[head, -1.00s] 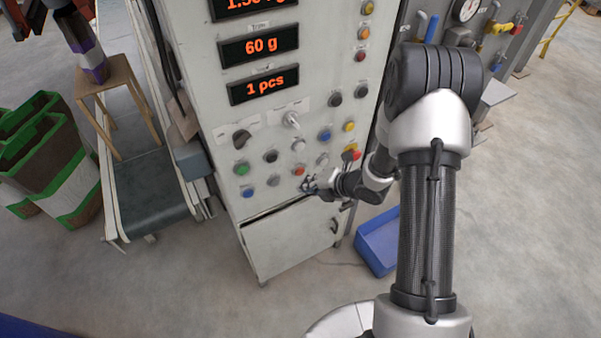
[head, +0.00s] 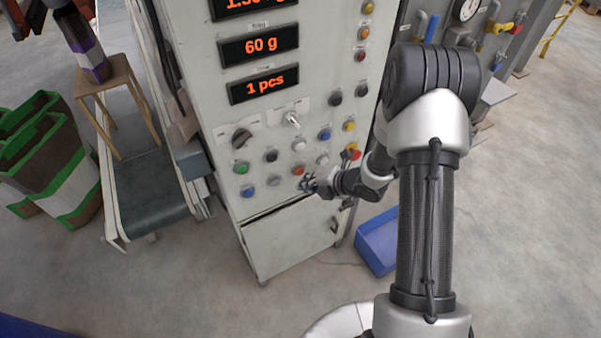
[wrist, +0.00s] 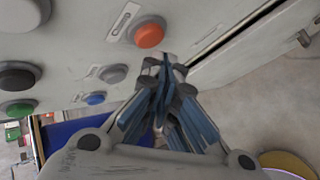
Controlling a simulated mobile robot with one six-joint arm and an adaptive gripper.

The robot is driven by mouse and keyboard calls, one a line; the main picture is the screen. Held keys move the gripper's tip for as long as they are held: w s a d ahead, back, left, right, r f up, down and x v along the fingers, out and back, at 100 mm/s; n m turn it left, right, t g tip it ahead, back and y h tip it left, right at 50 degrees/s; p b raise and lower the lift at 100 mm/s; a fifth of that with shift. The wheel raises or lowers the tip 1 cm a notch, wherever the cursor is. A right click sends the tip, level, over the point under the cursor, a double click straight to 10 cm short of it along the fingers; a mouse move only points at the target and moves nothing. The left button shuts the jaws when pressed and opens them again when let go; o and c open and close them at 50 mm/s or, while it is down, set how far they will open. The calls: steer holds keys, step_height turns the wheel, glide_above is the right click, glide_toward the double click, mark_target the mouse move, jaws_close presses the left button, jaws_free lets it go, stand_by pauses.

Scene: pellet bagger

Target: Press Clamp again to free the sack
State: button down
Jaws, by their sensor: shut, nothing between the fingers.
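The control panel (head: 225,110) is a pale cabinet with several round buttons; their labels are too small to read, so I cannot tell which is Clamp. My gripper (head: 306,185) is shut and empty close to the panel's lower button rows, just below and right of an orange-red button (head: 298,170). In the wrist view my fingertips (wrist: 165,65) are beside that orange button (wrist: 149,35), with a grey button (wrist: 113,74) to their left. I cannot tell if they touch the panel. A dark sack with a purple and white band (head: 92,62) is at the upper left, its top cut off.
A wooden stool (head: 118,75) is under the sack, by a conveyor (head: 150,190). Brown-green sacks (head: 45,160) are at the left. A blue bin (head: 378,240) is on the floor right of the cabinet. Displays read 60 g and 1 pcs.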

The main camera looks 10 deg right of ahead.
steer(key=shift+w, duration=0.1)
stand_by(0.5)
steer(key=shift+w+a, duration=0.15)
steer(key=shift+w, duration=0.15)
steer(key=shift+w+a, duration=0.1)
steer(key=shift+w, duration=0.2)
stand_by(0.6)
steer(key=shift+b, duration=0.3)
steer(key=shift+s+d, duration=0.25)
steer(key=shift+s, duration=0.45)
steer(key=s+d+b, duration=0.2)
steer(key=s, duration=0.3)
steer(key=shift+s, duration=0.4)
stand_by(0.4)
